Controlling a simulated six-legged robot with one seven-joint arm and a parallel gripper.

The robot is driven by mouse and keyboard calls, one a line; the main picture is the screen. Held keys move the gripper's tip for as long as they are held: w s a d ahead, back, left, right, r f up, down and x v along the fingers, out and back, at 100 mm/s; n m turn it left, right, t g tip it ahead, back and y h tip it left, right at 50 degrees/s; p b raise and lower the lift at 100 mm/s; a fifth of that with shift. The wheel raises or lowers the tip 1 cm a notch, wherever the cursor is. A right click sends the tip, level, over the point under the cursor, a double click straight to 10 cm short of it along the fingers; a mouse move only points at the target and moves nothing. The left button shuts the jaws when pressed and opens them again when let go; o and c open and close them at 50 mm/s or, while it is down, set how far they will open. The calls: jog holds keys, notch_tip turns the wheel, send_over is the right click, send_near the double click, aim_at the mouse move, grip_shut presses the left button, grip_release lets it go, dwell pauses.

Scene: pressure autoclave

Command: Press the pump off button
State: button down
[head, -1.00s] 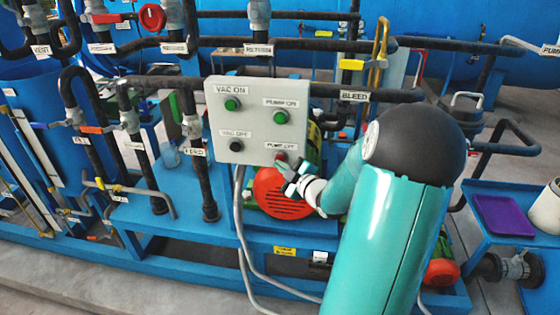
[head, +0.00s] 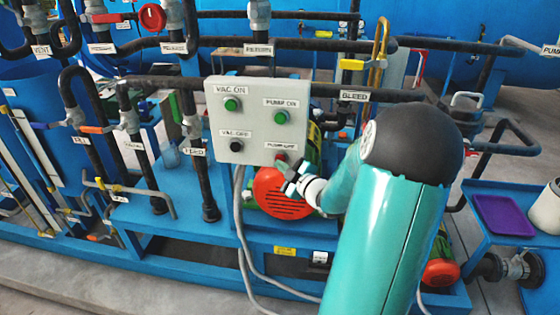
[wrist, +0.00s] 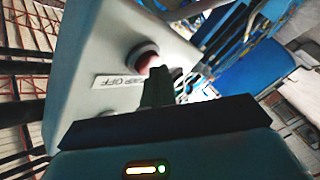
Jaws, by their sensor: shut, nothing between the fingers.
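The pump off button is a small red button (head: 281,157) at the lower right of the light grey control box (head: 222,101), just under its "PUMP OFF" label. In the wrist view the red button (wrist: 146,61) shows in a dark ring, with the label below it. My gripper (head: 285,164) is shut and empty, its tip at the lower edge of the button in the head view. In the wrist view the fingers (wrist: 158,75) overlap the button's lower right edge. I cannot tell whether they touch it.
The box also carries a green VAC ON button (head: 232,104), a green PUMP ON button (head: 281,117) and a black VAC OFF button (head: 237,146). A red motor cover (head: 280,198) is just below my gripper. Black pipes (head: 200,84) run behind the box.

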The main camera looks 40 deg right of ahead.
jog(key=shift+s+a, duration=0.4)
jog(key=shift+a, duration=0.2)
jog(key=s+a, duration=0.1)
jog(key=a, duration=0.1)
jog(key=s+a, duration=0.1)
jog(key=s, duration=0.1)
jog(key=shift+a, duration=0.4)
dwell(0.7)
